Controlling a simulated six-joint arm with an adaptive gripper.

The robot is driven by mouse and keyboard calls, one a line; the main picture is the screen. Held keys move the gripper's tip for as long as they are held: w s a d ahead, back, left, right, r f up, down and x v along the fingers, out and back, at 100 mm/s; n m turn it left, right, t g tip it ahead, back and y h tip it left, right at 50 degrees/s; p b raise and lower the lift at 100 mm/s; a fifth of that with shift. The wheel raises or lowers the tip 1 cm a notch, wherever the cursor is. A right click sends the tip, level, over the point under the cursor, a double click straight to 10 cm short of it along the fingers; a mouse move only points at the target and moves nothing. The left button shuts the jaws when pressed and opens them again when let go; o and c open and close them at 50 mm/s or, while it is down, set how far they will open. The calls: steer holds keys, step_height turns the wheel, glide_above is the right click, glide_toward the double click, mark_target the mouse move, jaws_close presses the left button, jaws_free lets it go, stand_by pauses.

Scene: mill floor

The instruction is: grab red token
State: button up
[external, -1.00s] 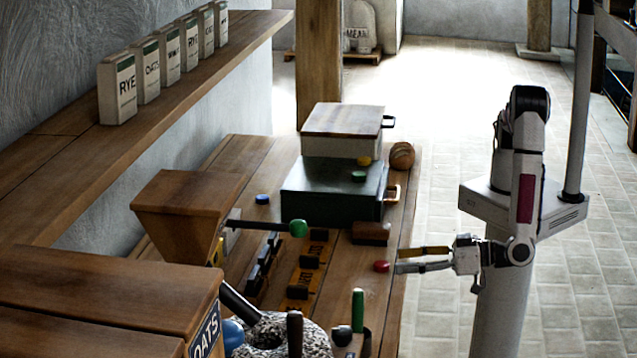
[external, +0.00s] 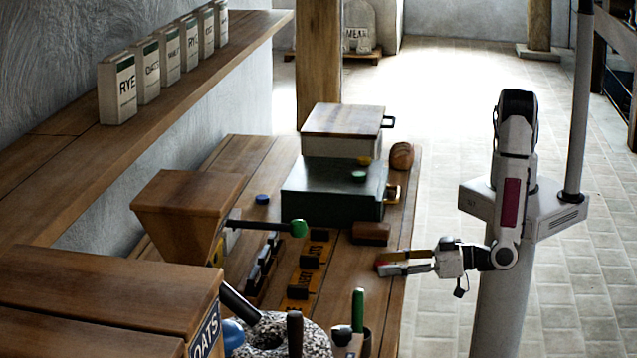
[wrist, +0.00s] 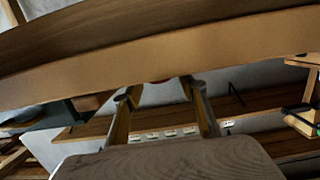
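The red token (external: 380,263) lies near the right edge of the wooden bench, mostly covered by my fingers in the external view. My gripper (external: 388,263) is low at that edge, reaching in from the right with its fingertips at the token. In the wrist view my fingers (wrist: 158,92) stand clearly apart. A small reddish sliver of the token (wrist: 158,81) shows between them at the bench edge. I cannot tell whether either finger touches it.
A brown block (external: 371,233) sits just behind my gripper. The dark green box (external: 325,193) stands further back. A green-handled tool (external: 358,310) stands upright in front. The black-and-yellow rack (external: 305,277) lies to the left.

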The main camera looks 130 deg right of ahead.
steer(key=c, duration=0.5)
steer(key=shift+r, duration=0.2)
step_height(320, 180, up, 10)
steer(key=shift+f, duration=0.15)
stand_by(0.5)
stand_by(0.5)
